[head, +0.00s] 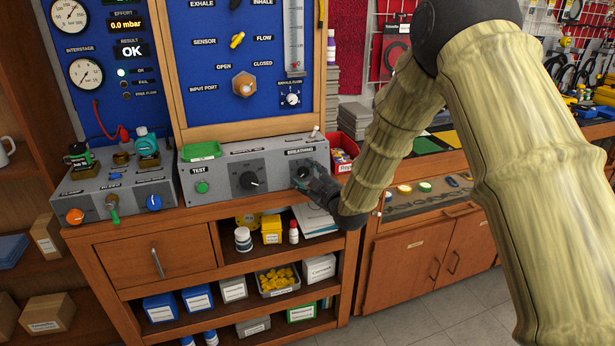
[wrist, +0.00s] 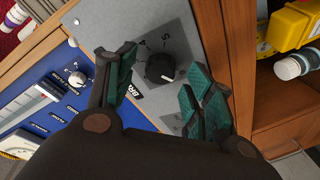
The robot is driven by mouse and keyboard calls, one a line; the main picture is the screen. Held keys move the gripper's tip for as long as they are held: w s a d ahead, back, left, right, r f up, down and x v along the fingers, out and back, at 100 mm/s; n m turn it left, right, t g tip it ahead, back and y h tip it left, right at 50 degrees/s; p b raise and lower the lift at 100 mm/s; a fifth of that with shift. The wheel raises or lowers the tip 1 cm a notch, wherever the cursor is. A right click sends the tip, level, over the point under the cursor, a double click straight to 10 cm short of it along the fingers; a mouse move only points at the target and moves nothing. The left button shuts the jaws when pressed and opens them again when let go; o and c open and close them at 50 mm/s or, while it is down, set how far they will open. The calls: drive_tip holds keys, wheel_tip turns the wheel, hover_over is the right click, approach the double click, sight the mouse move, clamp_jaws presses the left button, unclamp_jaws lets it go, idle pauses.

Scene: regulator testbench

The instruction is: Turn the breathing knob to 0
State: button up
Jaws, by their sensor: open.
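The breathing knob (wrist: 160,68) is a black dial with a white pointer line on a dark square plate, on the grey control box (head: 222,170). In the wrist view it sits between my gripper's open fingers (wrist: 158,88), with a gap on both sides. Parts of the markings around it show, but I cannot read them all. In the head view my gripper (head: 312,182) is at the right end of the box front, under the BREATHING label, and the knob (head: 302,172) is partly hidden by it.
A second black knob (head: 249,181) and a green TEST button (head: 202,187) are on the same box front. A green tray (head: 202,150) lies on top. A red bin (head: 343,153) stands close to the right. Open shelves with boxes and bottles lie below.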

drive_tip(key=v, duration=1.2)
drive_tip(key=s+d+f+m+g+h+p, duration=0.1)
drive_tip(key=s+d+f+m+g+h, duration=0.15)
drive_tip(key=s+f, duration=0.5)
drive_tip(key=s+d+f+m+g+h+p, duration=0.1)
drive_tip(key=s+d+f+m+g, duration=0.25)
drive_tip(key=f, duration=0.75)
drive_tip(key=s+d+f+m+g+h+p, duration=0.1)
drive_tip(key=s+d+f+m+h, duration=0.15)
drive_tip(key=s+f, duration=0.6)
drive_tip(key=s+d+f+m+g+p, duration=0.1)
drive_tip(key=s+d+f+m+g, duration=0.1)
drive_tip(key=s, duration=0.8)
drive_tip(key=s+d+f+m+g+h+p, duration=0.1)
drive_tip(key=s+d+f+m+g, duration=0.1)
drive_tip(key=s, duration=0.8)
drive_tip(key=s+d+f+m+g+p, duration=0.1)
drive_tip(key=s+d+f+g, duration=0.3)
drive_tip(key=s, duration=0.6)
wheel_tip(320, 180, down, 2)
drive_tip(key=shift+f+m+h, duration=0.1)
drive_tip(key=shift+m+h, duration=0.3)
drive_tip(key=shift+m, duration=0.35)
drive_tip(key=shift+s, duration=0.1)
